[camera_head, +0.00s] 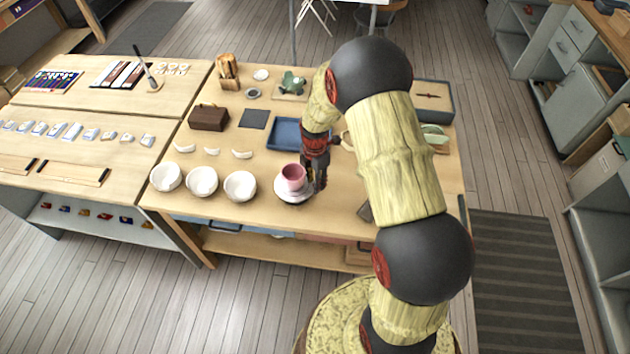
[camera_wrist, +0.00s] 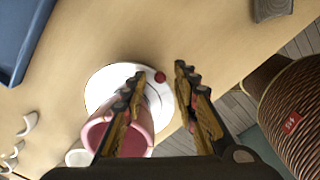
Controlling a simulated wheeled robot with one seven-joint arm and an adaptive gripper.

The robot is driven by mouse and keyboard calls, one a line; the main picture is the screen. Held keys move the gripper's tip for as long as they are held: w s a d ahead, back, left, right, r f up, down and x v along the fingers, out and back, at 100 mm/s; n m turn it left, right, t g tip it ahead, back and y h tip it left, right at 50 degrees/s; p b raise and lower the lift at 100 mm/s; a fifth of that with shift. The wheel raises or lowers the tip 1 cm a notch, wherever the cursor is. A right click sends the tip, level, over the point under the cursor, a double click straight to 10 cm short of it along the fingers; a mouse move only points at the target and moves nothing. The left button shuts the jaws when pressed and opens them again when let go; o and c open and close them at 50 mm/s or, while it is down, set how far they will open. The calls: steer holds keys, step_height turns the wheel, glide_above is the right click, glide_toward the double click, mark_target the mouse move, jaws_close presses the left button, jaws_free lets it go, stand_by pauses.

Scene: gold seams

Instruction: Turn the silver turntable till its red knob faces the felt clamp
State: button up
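The silver turntable (camera_head: 285,197) is a pale round disc near the front edge of the table. It also shows in the wrist view (camera_wrist: 97,88). A pink cup (camera_head: 293,177) stands on it, seen too in the wrist view (camera_wrist: 138,140). The red knob (camera_wrist: 160,77) is at the disc's rim, away from the cup. My gripper (camera_head: 319,184) is low at the disc's right side. In the wrist view my gripper (camera_wrist: 157,80) is open, with the knob showing between its fingertips; contact cannot be told. I cannot surely identify the felt clamp.
Several white bowls (camera_head: 202,181) stand left of the turntable. A blue tray (camera_head: 283,132) lies behind it. A dark grey block (camera_head: 365,211), also in the wrist view (camera_wrist: 272,9), lies to the right near the front edge, partly behind my arm in the head view.

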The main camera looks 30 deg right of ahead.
steer(key=shift+r, duration=0.1)
step_height(320, 180, up, 12)
stand_by(0.5)
stand_by(0.5)
